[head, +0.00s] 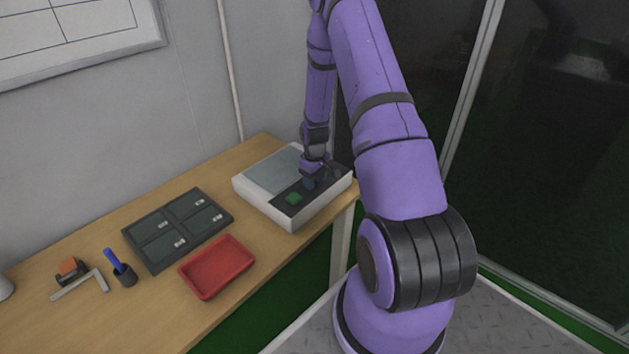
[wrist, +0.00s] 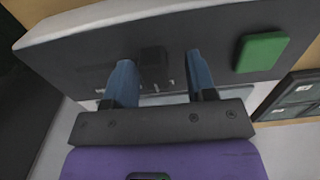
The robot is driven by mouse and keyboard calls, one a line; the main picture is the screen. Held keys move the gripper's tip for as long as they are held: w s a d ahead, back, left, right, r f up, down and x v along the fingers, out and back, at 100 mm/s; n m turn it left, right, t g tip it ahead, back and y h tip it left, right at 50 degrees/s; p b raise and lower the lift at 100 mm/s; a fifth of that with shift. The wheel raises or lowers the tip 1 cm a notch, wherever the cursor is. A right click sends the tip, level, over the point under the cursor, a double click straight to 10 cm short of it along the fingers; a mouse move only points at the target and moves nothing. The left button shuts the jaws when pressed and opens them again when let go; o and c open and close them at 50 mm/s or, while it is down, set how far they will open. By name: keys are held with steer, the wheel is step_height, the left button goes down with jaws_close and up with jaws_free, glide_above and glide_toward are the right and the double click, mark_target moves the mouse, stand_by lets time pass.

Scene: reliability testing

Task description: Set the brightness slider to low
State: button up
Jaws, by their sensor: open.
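The light grey device (head: 298,216) sits at the far right end of the table, with a dark control strip on its front part. A green button (head: 293,198) is on that strip; it also shows in the wrist view (wrist: 261,52). A dark block-like knob (wrist: 153,57), seemingly the brightness slider, stands on the strip left of the button in the wrist view. My gripper (head: 310,182) is over the strip, pointing down. In the wrist view my gripper (wrist: 159,62) is open, its blue fingers on either side of the knob with gaps visible. The head view hides the knob.
A red tray (head: 246,252) and a dark panel with several compartments (head: 146,231) lie left of the device. A dark cup (head: 124,276) with a blue stick, an orange-topped block (head: 70,268) and a metal angle piece (head: 82,285) are farther left. A wall stands behind.

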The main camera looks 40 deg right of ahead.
step_height(320, 180, up, 10)
steer(key=shift+r, duration=0.15)
stand_by(0.3)
stand_by(0.4)
steer(key=s+a+r+t, duration=0.1)
steer(key=s+a+r, duration=0.1)
steer(key=a+r, duration=0.45)
steer(key=s+a+r+h, duration=0.1)
steer(key=a+r, duration=0.2)
steer(key=r, duration=0.7)
steer(key=s+a+r+t, duration=0.1)
steer(key=s+a+r, duration=0.1)
steer(key=a+r, duration=0.45)
steer(key=s+a+r+t, duration=0.1)
steer(key=s+a+r, duration=0.2)
steer(key=s, duration=0.3)
steer(key=s+a+r+t, duration=0.1)
steer(key=s+a+r, duration=0.3)
steer(key=s, duration=0.3)
steer(key=s+a+r+t+y, duration=0.1)
steer(key=s+a+r, duration=0.2)
steer(key=s+r, duration=0.3)
steer(key=shift+s+a+m, duration=0.3)
steer(key=shift+s+m, duration=0.1)
steer(key=shift+s, duration=0.35)
